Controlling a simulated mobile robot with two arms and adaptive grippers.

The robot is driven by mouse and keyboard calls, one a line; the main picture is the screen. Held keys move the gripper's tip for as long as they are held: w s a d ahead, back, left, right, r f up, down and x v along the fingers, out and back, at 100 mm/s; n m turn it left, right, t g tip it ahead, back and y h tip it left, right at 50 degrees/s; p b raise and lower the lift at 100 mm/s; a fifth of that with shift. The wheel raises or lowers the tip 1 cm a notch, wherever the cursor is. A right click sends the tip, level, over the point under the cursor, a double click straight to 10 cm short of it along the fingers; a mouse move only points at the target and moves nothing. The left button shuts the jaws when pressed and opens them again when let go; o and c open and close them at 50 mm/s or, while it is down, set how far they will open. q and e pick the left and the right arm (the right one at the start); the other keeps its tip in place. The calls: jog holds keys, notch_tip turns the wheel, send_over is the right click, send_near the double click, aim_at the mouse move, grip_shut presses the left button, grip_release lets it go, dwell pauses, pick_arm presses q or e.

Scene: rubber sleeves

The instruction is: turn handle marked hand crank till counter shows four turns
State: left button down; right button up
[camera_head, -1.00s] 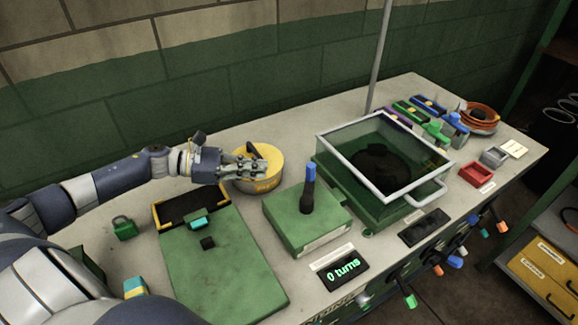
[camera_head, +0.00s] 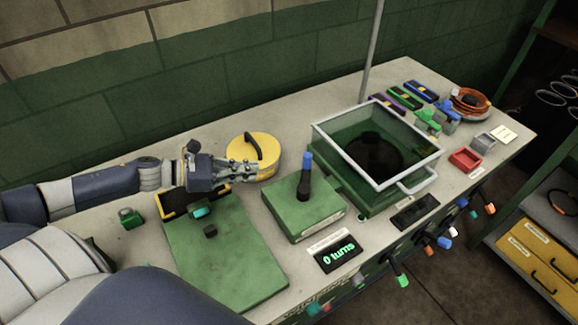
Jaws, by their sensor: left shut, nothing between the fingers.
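A green box (camera_head: 290,222) on the bench carries an upright dark lever with a blue tip (camera_head: 306,165). A pale label (camera_head: 328,242) lies in front of it, too small to read, so I cannot tell if this is the hand crank. The black counter (camera_head: 338,256) beside that label shows "0 turns". My left gripper (camera_head: 250,172) is shut and empty, at the front left side of a yellow round tin (camera_head: 266,150), left of the lever and apart from it. I cannot tell whether it touches the tin. My right gripper is not in view.
A glass-lidded green case (camera_head: 352,180) stands right of the lever box. A green board (camera_head: 230,262) lies to its left, with a small green padlock (camera_head: 130,217) further left. Several coloured knobs (camera_head: 446,242) stick out from the bench front. A thin pole rises behind.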

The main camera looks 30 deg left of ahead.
aim_at(305, 176)
pick_arm(q)
jog(key=shift+r+p+x, duration=0.2)
jog(key=shift+p+x, duration=0.45)
jog(key=shift+x, duration=1.25)
jog(key=shift+r+p+x, duration=0.2)
jog(key=shift+p+x, duration=0.5)
jog(key=shift+x, duration=1.25)
jog(key=shift+r+p+x, duration=0.2)
jog(key=shift+p+x, duration=0.45)
jog(key=shift+x, duration=1.25)
jog(key=shift+w+d, duration=0.1)
jog(key=shift+d, duration=0.1)
